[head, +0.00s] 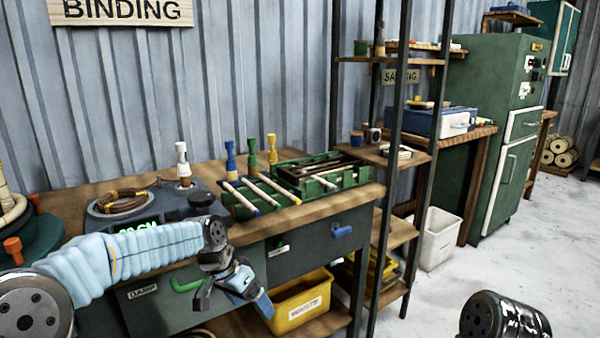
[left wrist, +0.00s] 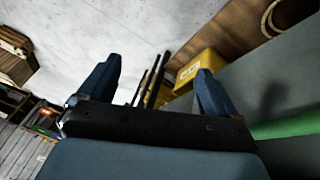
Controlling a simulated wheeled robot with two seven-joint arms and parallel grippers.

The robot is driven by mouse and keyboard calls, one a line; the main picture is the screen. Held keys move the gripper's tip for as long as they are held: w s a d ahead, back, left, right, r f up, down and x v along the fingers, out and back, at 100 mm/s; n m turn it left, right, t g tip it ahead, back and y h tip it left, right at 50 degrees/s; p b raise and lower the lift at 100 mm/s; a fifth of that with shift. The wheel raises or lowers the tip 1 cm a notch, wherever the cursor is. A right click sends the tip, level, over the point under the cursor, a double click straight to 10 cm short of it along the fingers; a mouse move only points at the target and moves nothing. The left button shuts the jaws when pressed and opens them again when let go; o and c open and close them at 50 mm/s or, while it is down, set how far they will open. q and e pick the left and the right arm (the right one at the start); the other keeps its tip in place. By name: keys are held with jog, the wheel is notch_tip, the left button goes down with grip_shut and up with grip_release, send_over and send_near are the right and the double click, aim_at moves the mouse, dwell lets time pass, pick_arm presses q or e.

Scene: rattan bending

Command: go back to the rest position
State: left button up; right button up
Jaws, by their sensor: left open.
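My left arm comes in from the left of the head view in a light blue sleeve. My left gripper (head: 245,287) hangs in front of the workbench drawers, pointing down and to the right. In the left wrist view its two blue fingers (left wrist: 155,85) stand wide apart with nothing held between them. A dark rounded part of mine shows at the bottom right of the head view. My right gripper does not show in either view.
A yellow bin (head: 300,303) sits below, close to my left gripper. Shelf posts stand to the right. The floor (head: 440,290) right of the shelf is open.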

pick_arm(q)
jog(key=s+d+f+n, duration=0.1)
jog(key=s+f, duration=0.1)
jog(key=f, duration=0.6)
jog(key=s+f+n, duration=0.1)
jog(key=s+f, duration=0.1)
jog(key=f, duration=0.6)
jog(key=s+f+n+g, duration=0.1)
jog(key=s+f+n, duration=0.5)
jog(key=s+f, duration=1.3)
jog(key=shift+s+a, duration=0.2)
jog(key=shift+s, duration=0.9)
